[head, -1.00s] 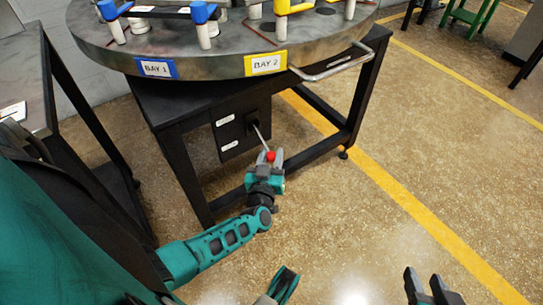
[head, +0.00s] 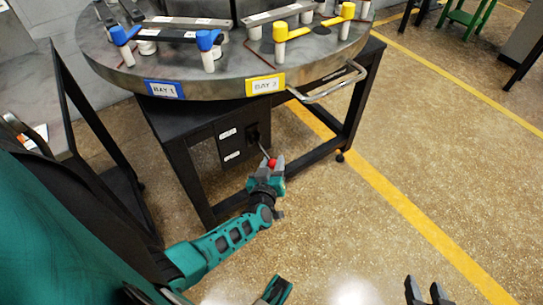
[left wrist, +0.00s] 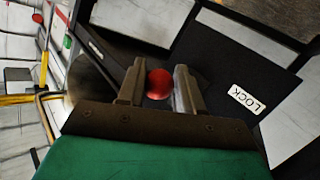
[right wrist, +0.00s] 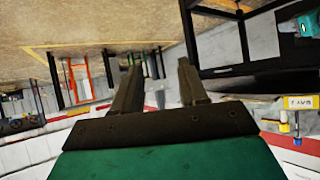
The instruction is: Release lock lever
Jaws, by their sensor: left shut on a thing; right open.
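The lock lever is a thin rod (head: 263,150) with a red knob (head: 272,162), coming out of a black panel (head: 240,146) under the round turntable. It slants down toward me. My left gripper (head: 271,164) is shut on the knob end. In the left wrist view the red knob (left wrist: 159,84) sits between the two fingers, and a white LOCK label (left wrist: 245,97) shows on the panel beside it. The rod is mostly hidden there. My right gripper (head: 428,292) is open and empty over the floor at the lower right.
The turntable (head: 215,88) carries BAY 1 and BAY 2 labels, blue and yellow posts, and a metal handle (head: 328,84) at its front right. Black stand legs (head: 190,180) flank the panel. The floor at the right is open.

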